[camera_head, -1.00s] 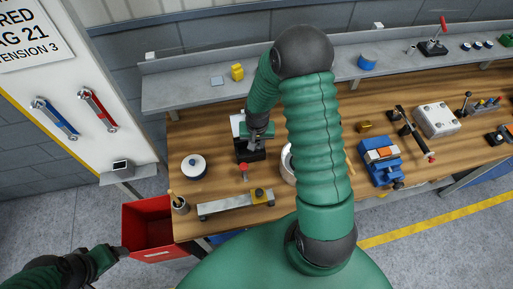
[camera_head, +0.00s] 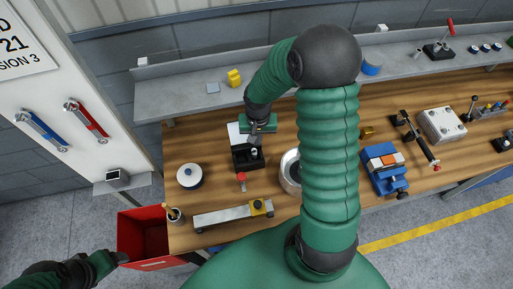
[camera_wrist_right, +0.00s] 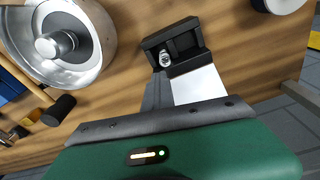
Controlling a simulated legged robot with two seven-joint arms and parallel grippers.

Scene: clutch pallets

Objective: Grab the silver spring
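A small silver piece, which looks like the spring (camera_wrist_right: 165,58), sits in an open black box (camera_wrist_right: 188,43) in the right wrist view. In the head view the black box (camera_head: 241,160) stands on the wooden bench, with the silver piece (camera_head: 254,153) at its right side. My right gripper (camera_head: 255,142) points down over the box, its fingertips close to the silver piece. In the right wrist view its dark fingers overlap into one wedge, so I cannot tell their opening or any contact. My left gripper (camera_head: 122,258) is low at the left, by the red bin; its fingers are unclear.
A round metal bowl (camera_wrist_right: 97,68) is beside the box. A white round lidded pot (camera_head: 190,175), a red-topped piece (camera_head: 241,178) and a long grey bar fixture (camera_head: 222,217) are on the bench. A red bin (camera_head: 130,240) stands below its left end. A grey shelf (camera_head: 190,92) runs behind.

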